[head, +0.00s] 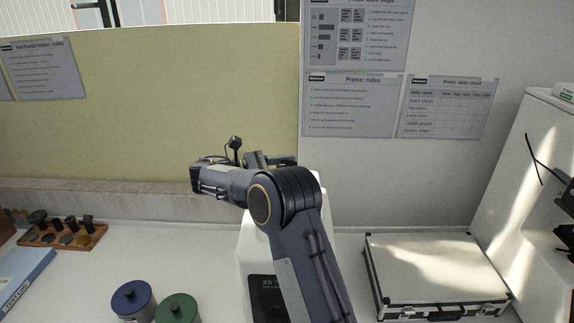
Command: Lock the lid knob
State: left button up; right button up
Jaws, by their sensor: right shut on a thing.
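The press, a white machine (246,262) with a dark display, stands upright on the bench behind my right arm. The arm hides much of its upper part, including the lid and its knob. My right gripper (278,161) is beyond my bent wrist, above the press, and only partly shows. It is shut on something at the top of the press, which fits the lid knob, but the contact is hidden. My left gripper is not in view.
A blue jar (132,298) and a green jar (177,308) stand left of the press. A wooden rack (62,238) of dark parts is farther left. A silver case (435,270) lies to the right. A low yellow partition (130,110) stands behind.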

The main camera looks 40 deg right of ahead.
jog(key=o, duration=1)
jog(key=b+v, duration=0.1)
jog(key=v, duration=0.5)
jog(key=shift+w+a+f, duration=0.1)
jog(key=shift+w+a, duration=0.1)
jog(key=shift+a, duration=0.15)
jog(key=shift+w+a+b, duration=0.2)
jog(key=shift+a+b, duration=0.1)
jog(key=shift+a, duration=0.2)
